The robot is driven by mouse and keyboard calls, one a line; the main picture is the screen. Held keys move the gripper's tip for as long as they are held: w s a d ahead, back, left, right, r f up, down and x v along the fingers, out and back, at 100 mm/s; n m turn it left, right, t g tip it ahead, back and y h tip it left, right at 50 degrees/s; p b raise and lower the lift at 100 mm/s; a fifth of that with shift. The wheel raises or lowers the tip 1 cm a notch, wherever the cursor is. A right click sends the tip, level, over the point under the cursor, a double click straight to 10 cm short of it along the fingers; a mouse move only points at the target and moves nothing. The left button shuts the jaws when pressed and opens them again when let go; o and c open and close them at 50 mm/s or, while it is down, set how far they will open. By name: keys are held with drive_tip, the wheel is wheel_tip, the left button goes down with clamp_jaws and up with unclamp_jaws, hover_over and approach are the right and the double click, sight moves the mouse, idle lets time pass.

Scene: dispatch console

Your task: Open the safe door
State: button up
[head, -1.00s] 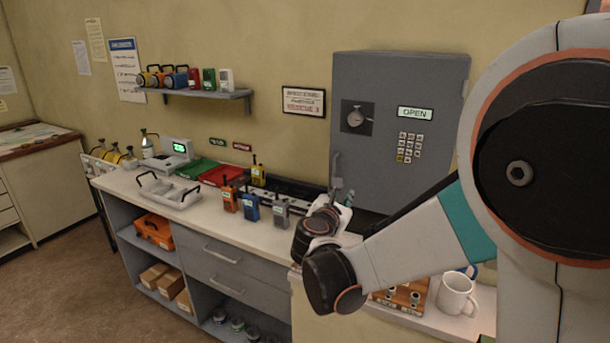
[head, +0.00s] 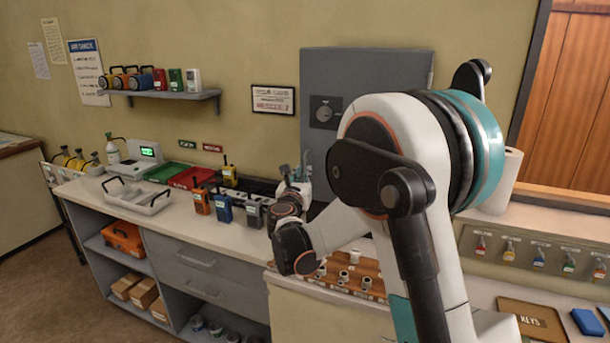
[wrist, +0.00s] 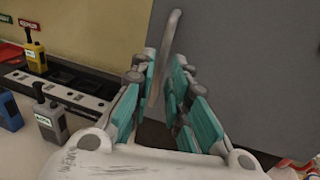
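The grey safe (head: 350,68) stands at the back of the counter, its door shut or nearly so. The safe's upright bar handle shows in the wrist view (wrist: 171,40), at the door's left side. My gripper (head: 297,174) is at the handle's height by the door's lower left. In the wrist view its teal-padded fingers (wrist: 160,78) are apart, with the handle's lower part in line with the gap between them. I cannot tell whether they touch it.
Several radios (head: 224,208) stand on the counter left of my gripper, near a grey tray (head: 137,198) and a red tray (head: 191,177). A wooden block with knobs (head: 350,275) lies below my arm. A key rack (head: 537,256) is at right.

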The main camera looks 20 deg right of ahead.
drive_tip(key=shift+x, duration=1.9)
drive_tip(key=shift+c, duration=0.6)
clamp_jaws()
